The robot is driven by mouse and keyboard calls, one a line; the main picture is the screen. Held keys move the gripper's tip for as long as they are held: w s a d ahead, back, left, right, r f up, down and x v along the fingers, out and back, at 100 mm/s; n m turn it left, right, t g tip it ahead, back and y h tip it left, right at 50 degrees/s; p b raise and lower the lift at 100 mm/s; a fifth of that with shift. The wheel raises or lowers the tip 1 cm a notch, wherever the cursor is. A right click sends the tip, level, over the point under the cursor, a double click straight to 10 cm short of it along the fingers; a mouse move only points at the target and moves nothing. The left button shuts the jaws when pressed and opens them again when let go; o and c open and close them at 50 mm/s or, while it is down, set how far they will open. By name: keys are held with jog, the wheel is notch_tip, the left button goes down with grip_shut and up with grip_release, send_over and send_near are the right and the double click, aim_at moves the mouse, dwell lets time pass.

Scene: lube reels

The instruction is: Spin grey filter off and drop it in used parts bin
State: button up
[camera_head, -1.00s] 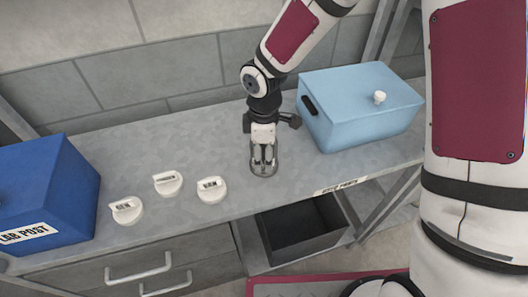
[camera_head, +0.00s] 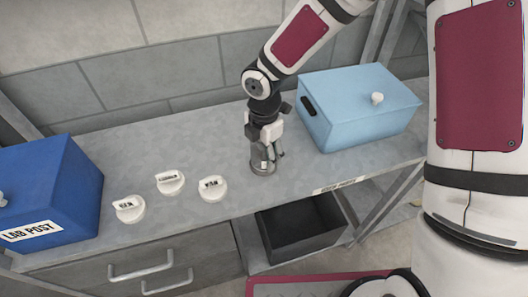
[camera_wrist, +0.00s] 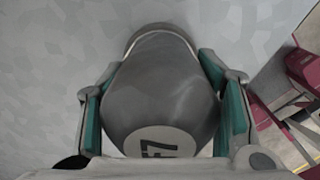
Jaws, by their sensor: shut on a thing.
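The grey filter (camera_head: 263,169) stands upright on the bench, right of the white labelled caps. In the wrist view the grey filter (camera_wrist: 160,85) fills the middle, with a pale label bearing dark marks on its near end. My gripper (camera_head: 266,155) points down over it and is shut on it, with a green-padded finger on each side in the wrist view (camera_wrist: 162,110). An open dark grey bin (camera_head: 303,228) sits below the bench's front edge, beneath a small white label (camera_head: 341,186) too small to read surely. The bin looks empty.
A light blue lidded box (camera_head: 360,105) stands close right of my gripper. Several white caps (camera_head: 170,183) lie to the left, and a dark blue box (camera_head: 50,190) marked LAB POST stands at the far left. Bench top (camera_head: 140,150) behind the caps is clear.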

jog(key=o, duration=1.4)
jog(key=shift+s+d+f, duration=0.15)
jog(key=shift+f, duration=0.3)
jog(key=shift+o, duration=0.4)
jog(key=shift+r, duration=0.1)
jog(key=o, duration=0.3)
jog(key=shift+r, duration=0.1)
jog(key=shift+r, duration=0.15)
